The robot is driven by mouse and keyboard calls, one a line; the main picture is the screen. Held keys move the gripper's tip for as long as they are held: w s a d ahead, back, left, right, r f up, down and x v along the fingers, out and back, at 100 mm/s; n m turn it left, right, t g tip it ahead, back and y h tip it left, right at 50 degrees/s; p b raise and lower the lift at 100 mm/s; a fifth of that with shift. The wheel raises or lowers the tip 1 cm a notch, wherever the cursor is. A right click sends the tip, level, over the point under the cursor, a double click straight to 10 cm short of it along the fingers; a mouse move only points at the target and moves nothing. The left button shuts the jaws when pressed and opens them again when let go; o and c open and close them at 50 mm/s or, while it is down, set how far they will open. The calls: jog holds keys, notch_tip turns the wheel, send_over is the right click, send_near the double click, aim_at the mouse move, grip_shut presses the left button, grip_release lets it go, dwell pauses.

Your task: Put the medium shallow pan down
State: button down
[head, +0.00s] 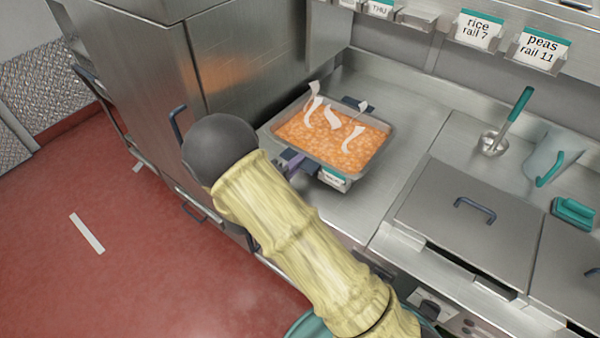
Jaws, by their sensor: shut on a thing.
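The medium shallow pan (384,150) is a rectangular metal pan filled with orange, lumpy food, with wisps of steam above it. It is level, at the left part of the steel counter, close to the tall steel cabinet. I cannot tell whether its base touches the counter. My gripper (297,160) is at the pan's near left edge and is shut on that edge or a handle there. A small label is on the pan's near side.
Bare steel counter (405,115) lies right of the pan. Further right are a lidded well (470,222), a ladle with a teal handle (515,110), a clear scoop (550,160) and a teal brush (573,212). A tall steel cabinet (235,60) stands left. A labelled rail runs behind.

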jog(key=shift+f, duration=0.3)
jog(key=shift+f, duration=2.25)
jog(key=c, duration=1.6)
grip_release()
jog(key=shift+f, duration=0.1)
jog(key=shift+o, duration=0.2)
jog(key=shift+s+a, duration=0.1)
jog(key=shift+s, duration=0.05)
jog(key=b+v, duration=0.1)
jog(key=v, duration=1)
jog(key=shift+s+a, duration=0.25)
jog(key=shift+s, duration=0.05)
